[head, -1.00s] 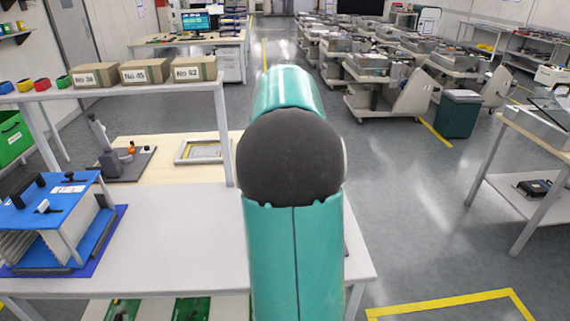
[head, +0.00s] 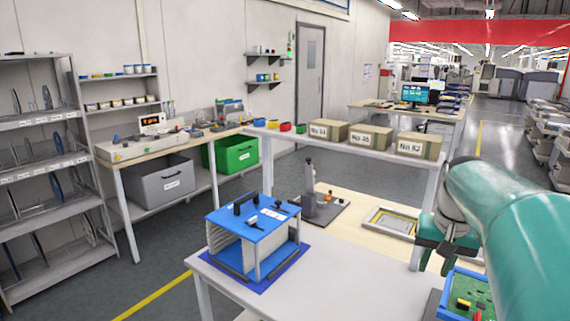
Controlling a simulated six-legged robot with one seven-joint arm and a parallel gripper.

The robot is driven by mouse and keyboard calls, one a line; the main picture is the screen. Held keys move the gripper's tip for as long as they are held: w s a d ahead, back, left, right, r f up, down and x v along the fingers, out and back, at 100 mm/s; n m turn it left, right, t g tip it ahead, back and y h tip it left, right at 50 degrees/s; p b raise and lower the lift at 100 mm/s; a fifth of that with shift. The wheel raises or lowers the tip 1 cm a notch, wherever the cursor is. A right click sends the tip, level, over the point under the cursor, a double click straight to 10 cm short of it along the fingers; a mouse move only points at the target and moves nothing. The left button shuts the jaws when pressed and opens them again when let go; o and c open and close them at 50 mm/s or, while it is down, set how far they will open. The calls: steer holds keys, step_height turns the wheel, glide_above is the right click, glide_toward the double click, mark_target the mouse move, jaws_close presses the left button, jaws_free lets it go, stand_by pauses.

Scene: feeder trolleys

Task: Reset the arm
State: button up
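My arm comes in from the right edge in the head view, teal with a pale grey wrist. My gripper (head: 436,266) is a dark green shape at the arm's far end, above the right part of the white table (head: 345,283). It is small and partly covered by the wrist, so its opening is unclear. I see nothing held in it. A green circuit board (head: 478,287) in a blue frame lies below and right of it, partly hidden by my arm.
A blue rack (head: 258,222) stands on a blue mat at the table's left. Behind are a grey device (head: 309,185), a framed tray (head: 390,222) and a shelf with labelled cardboard boxes (head: 372,136). Grey shelving (head: 40,150) stands at far left. Open floor (head: 150,260) lies left of the table.

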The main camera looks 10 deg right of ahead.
steer(key=s+a+f+n+t, duration=0.2)
steer(key=s+a, duration=0.3)
steer(key=a, duration=0.8)
steer(key=s+a+f+n+t, duration=0.1)
steer(key=s+a+f+n, duration=0.2)
steer(key=a, duration=0.9)
steer(key=shift+s+a+n+t+y, duration=0.3)
steer(key=shift+s+a+n+t, duration=0.1)
steer(key=shift+s+n, duration=0.6)
steer(key=shift+s+d+f, duration=0.1)
steer(key=shift+d, duration=0.1)
